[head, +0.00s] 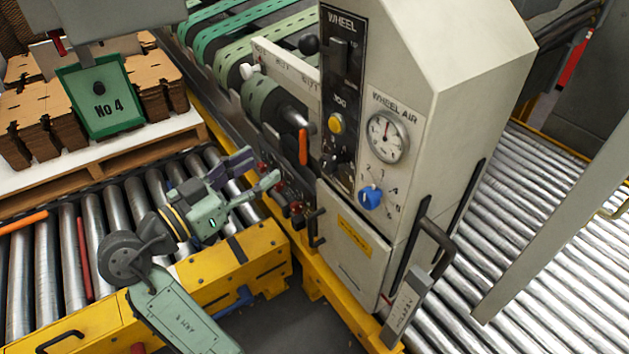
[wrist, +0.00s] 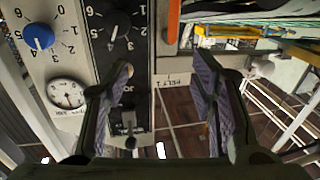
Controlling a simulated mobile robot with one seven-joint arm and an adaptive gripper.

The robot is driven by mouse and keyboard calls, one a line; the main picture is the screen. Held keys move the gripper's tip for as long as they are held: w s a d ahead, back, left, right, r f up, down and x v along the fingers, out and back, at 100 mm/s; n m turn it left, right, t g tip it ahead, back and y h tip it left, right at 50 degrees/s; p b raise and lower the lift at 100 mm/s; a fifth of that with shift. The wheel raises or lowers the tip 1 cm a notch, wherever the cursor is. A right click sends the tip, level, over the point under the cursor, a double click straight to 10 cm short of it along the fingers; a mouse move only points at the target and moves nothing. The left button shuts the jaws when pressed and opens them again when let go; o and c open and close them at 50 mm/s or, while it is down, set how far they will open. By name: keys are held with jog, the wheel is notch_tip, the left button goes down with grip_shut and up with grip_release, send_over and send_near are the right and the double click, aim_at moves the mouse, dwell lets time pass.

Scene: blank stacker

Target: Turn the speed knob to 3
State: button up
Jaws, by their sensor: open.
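Two numbered knobs are on the cream machine cabinet (head: 480,50). I cannot read a speed label or an exact setting. My gripper (head: 262,170) is open and empty, left of the panel in the head view, apart from both knobs. Its fingers (wrist: 163,75) spread wide in the wrist view.
The gauge (head: 387,136) and yellow button (head: 337,123) are near the knobs. A black handle (head: 436,246) sticks out at the cabinet's right. A yellow rail (head: 235,268) lies beneath my arm. Roller conveyors (head: 530,230) flank the cabinet.

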aim_at(324, 168)
jog(key=w+d+m+g, duration=0.1)
jog(key=d, duration=0.3)
jog(key=w+d+f+g+h+p, duration=0.1)
jog(key=d, duration=0.2)
jog(key=w+d+f+m+g+h, duration=0.1)
jog(key=w+d, duration=0.1)
jog(key=d, duration=0.2)
jog(key=shift+d+f+m, duration=0.2)
jog(key=shift+d+m, duration=0.1)
jog(key=shift+c, duration=0.2)
jog(key=c, duration=1.1)
jog(key=shift+p, duration=0.4)
jog(key=n+p, duration=0.1)
jog(key=n, duration=0.1)
jog(key=n+p, duration=0.2)
jog(key=shift+s+r+n, duration=0.1)
jog(key=shift+r+n, duration=0.1)
jog(key=shift+n, duration=0.1)
jog(key=shift+f+n+h+p, duration=0.15)
jog(key=shift+n+h+p, duration=0.15)
jog(key=shift+n+p, duration=1.5)
jog(key=shift+n, duration=0.3)
